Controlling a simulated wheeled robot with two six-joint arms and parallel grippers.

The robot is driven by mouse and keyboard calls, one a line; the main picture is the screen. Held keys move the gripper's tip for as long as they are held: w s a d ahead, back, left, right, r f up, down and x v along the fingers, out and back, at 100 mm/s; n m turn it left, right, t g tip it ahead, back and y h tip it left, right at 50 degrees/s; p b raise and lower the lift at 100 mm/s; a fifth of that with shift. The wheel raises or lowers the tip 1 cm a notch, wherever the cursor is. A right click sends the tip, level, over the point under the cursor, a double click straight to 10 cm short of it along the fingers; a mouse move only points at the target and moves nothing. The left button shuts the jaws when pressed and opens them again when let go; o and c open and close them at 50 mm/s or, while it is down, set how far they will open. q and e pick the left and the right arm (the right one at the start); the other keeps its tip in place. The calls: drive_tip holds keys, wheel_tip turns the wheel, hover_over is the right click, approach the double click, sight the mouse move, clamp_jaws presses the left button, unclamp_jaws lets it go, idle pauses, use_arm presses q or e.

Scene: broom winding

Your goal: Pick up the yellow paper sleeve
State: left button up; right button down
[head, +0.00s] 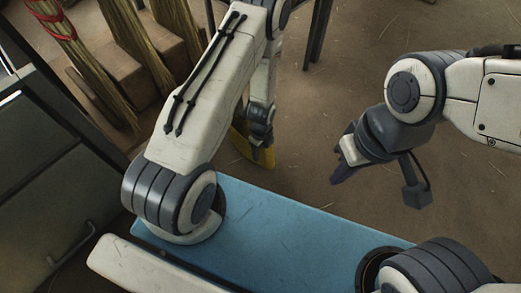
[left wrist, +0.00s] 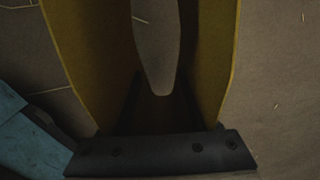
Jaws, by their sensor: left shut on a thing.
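The yellow paper sleeve (head: 241,143) is at my left gripper (head: 262,142) in the head view, beyond the blue top, above the floor. Part of it is hidden behind my left arm and gripper. In the left wrist view the yellow sleeve (left wrist: 92,60) shows as two long walls, one on each side, spreading apart toward the top. My left gripper is shut on it; the exact contact is too dark to see. My right gripper (head: 344,163) hangs to the right with no sleeve at it; its finger gap cannot be made out.
Straw broom bundles (head: 138,45), one bound with red cord, stand by a wooden block (head: 85,92) at the upper left. A dark cabinet (head: 50,165) with a handle is at the left. Dark legs (head: 318,30) stand at the top. The brown floor (head: 400,30) is mostly clear.

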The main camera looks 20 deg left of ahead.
use_arm(q)
drive_tip(key=s+d+r+p, duration=0.5)
drive_tip(key=d+r+p, duration=0.25)
drive_tip(key=d, duration=0.35)
drive_tip(key=w+a+r+n+p, duration=0.35)
drive_tip(key=r+n, duration=0.35)
drive_tip(key=r, duration=0.5)
drive_tip(key=w+a+r+n+p, duration=0.25)
drive_tip(key=a+r+n, duration=0.35)
drive_tip(key=r, duration=0.6)
drive_tip(key=w+a+r+n+p, duration=0.2)
drive_tip(key=a+r+n+p, duration=0.15)
drive_tip(key=r+n, duration=0.7)
wheel_tip(320, 180, up, 30)
drive_tip(key=s+m+p, duration=0.2)
drive_tip(key=p, duration=3.5)
drive_tip(key=shift+d+p, duration=0.35)
drive_tip(key=shift+d, duration=0.05)
drive_tip(key=s+d+f+m+b, duration=0.1)
drive_tip(key=d+f+m+b, duration=0.3)
drive_tip(key=f+b, duration=1.2)
drive_tip(key=s+d+f+m+b, duration=0.2)
drive_tip(key=f+m+b, duration=0.8)
drive_tip(key=f, duration=1.7)
drive_tip(key=s+d+f+m+b, duration=0.2)
drive_tip(key=d+f+m+b, duration=0.4)
drive_tip(key=f+b, duration=1.5)
drive_tip(key=shift+s+f+m+b, duration=0.25)
drive_tip(key=shift+m+b, duration=0.4)
drive_tip(key=shift+m, duration=0.1)
